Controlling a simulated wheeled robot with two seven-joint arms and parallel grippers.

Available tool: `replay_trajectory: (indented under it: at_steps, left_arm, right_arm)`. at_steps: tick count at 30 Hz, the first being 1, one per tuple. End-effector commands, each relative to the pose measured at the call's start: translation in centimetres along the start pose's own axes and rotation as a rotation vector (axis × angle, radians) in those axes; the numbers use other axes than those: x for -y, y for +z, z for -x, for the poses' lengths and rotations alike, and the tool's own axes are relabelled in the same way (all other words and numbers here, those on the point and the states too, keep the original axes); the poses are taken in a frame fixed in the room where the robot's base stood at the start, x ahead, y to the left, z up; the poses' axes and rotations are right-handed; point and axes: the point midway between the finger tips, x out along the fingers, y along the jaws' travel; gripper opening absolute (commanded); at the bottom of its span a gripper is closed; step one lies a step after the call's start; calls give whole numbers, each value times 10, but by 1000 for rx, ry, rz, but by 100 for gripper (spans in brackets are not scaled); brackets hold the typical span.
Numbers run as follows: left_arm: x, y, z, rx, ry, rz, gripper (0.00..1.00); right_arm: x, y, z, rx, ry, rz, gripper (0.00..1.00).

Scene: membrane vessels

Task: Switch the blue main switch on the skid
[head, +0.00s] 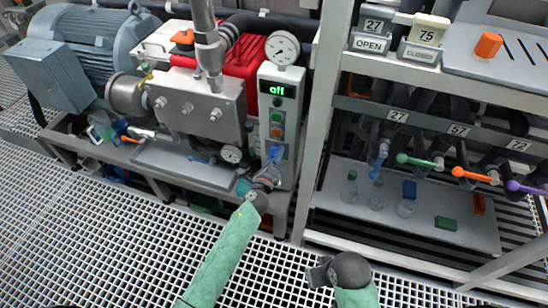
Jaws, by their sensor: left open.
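The blue main switch (275,153) sits low on a narrow grey control box (285,95) on the skid. The box has a lit green display (277,90) that seems to read "off", with an orange and a green button below it. My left gripper (271,168) is open, right at the switch and just below it. Its fingers partly hide the switch's lower part, and I cannot tell whether they touch it. My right gripper (316,273) is low in the middle, over the floor grating and away from the switch; its fingers are too unclear to read.
A pressure gauge (282,48) stands above the box, with a steel pump block (198,105) to its left. A grey upright post (322,120) is close on the right. Beyond it are coloured valve levers and a shelf (340,205) with bottles. Open grating (95,240) lies in front.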

Motion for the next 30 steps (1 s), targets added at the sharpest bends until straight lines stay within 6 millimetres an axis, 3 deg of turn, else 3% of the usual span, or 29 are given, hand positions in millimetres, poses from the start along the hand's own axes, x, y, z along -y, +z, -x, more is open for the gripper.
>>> replay_trajectory:
  at_steps: [3,10,20,30]
  left_arm:
    - [0,0,0,0,0,0,62]
    - [0,0,0,0,0,0,19]
    - [0,0,0,0,1,44,19]
    - [-1,-1,0,1,1,272,19]
  right_arm:
    - [0,0,0,0,0,0,36]
    - [0,0,0,-1,0,0,36]
    - [0,-2,-2,-8,-1,0,36]
    - [5,-4,-12,-23,-15,5,36]
